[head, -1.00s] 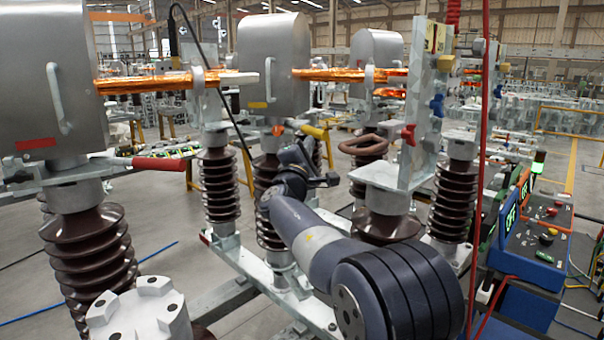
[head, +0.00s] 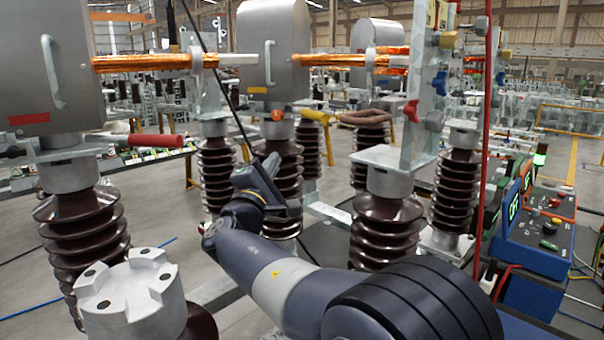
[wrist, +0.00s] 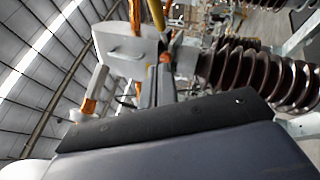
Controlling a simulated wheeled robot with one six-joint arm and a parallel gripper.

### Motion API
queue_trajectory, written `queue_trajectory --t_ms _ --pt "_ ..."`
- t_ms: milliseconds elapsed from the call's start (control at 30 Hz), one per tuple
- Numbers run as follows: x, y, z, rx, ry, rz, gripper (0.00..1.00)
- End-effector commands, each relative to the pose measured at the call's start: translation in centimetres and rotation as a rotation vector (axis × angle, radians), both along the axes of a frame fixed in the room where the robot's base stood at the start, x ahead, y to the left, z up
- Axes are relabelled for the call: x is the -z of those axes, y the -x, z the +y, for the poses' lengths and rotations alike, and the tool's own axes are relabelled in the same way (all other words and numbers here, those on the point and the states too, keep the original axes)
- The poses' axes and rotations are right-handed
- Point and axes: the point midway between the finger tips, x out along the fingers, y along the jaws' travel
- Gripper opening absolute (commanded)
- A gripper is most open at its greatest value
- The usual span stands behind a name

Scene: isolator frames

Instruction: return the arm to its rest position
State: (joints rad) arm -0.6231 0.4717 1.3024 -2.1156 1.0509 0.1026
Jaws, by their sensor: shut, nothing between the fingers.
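My arm (head: 265,270) reaches from the lower right of the head view toward the middle, bent at the elbow. Its wrist end stands in front of the brown ribbed insulators. My gripper (wrist: 159,72) shows in the wrist view as two narrow dark fingers close together, shut and holding nothing. In the head view the fingers are small and dark against the insulators, hard to make out. The wrist view is tilted, with the roof at left and a metal housing (wrist: 128,45) beyond the fingers.
Brown insulators (head: 385,235) stand close around my arm. Metal housings (head: 272,45) with orange-wrapped bars (head: 140,63) are above. A red-handled lever (head: 158,141) is at left. A red cable (head: 484,150) hangs at right, beside a blue control box (head: 540,240). A white flanged cap (head: 130,295) is at lower left.

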Motion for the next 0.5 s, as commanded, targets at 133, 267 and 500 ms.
queue_trajectory --t_ms 133,267,500 --pt "-0.3 -1.2 -0.5 -0.003 0.091 0.048 0.0" --pt "-0.7 -2.3 -0.9 -0.012 0.185 0.09 0.0" --pt "-1.5 -4.2 -1.6 -0.032 0.364 0.154 0.0"
